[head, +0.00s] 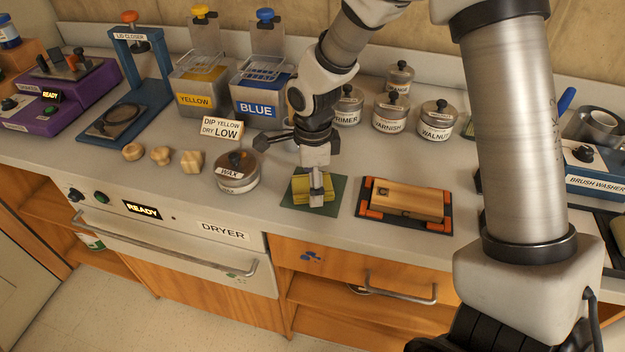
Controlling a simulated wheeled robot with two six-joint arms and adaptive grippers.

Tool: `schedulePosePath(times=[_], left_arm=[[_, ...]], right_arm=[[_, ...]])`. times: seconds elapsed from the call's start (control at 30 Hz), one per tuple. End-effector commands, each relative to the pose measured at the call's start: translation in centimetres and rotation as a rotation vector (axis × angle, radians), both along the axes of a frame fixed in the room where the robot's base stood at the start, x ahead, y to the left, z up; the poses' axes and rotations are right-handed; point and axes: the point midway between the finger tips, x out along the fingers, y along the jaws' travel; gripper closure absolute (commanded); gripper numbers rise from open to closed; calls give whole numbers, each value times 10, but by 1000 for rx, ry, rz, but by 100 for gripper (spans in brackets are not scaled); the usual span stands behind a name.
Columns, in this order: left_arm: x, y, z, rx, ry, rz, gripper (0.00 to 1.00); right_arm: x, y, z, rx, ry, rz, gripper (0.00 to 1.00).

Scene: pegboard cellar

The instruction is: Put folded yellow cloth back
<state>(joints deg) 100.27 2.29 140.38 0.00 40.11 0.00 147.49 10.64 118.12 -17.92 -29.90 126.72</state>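The folded yellow cloth (300,190) is a small thick block on a dark green mat (338,188) on the counter, in the middle of the head view. My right gripper (316,187) points down right at the cloth, with a finger in front of its near side and yellow showing left and right of it. The far finger is hidden, so I cannot tell whether the gripper grips the cloth or only surrounds it. I cannot see a gap between cloth and mat. My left gripper is out of view.
A WAX tin (237,172) stands close left of the mat. A wooden block in an orange-cornered holder (404,204) is close right. Yellow (196,100) and blue (256,108) dip tanks and lidded tins (390,117) stand behind. The dryer (170,230) is below the counter's front edge.

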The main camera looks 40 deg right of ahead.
Motion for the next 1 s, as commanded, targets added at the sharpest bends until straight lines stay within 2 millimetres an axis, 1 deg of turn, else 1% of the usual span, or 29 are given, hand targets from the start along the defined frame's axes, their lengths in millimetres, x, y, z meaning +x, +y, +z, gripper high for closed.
schedulePosePath(times=[0.2, 0.33, 0.37, 0.47, 0.6, 0.73, 0.8, 0.87, 1.0], left_arm=[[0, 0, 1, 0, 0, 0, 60], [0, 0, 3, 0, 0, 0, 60], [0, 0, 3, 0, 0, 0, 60], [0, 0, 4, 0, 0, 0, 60], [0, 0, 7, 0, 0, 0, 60], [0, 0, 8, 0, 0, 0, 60], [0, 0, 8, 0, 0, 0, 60], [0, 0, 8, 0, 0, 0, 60], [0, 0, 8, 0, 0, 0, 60]], right_arm=[[0, 0, 1, 0, 0, 0, 12], [1, 0, 11, 0, -2, -1, 12], [1, 0, 16, 0, -3, -1, 12], [1, 0, 39, -1, -6, 0, 12], [1, 0, 77, -1, -7, 0, 12], [1, 0, 106, -1, -5, 0, 12], [1, 0, 116, -1, -3, 0, 12], [0, 0, 121, -1, -2, 0, 12], [0, 0, 125, 0, 0, 0, 12]])
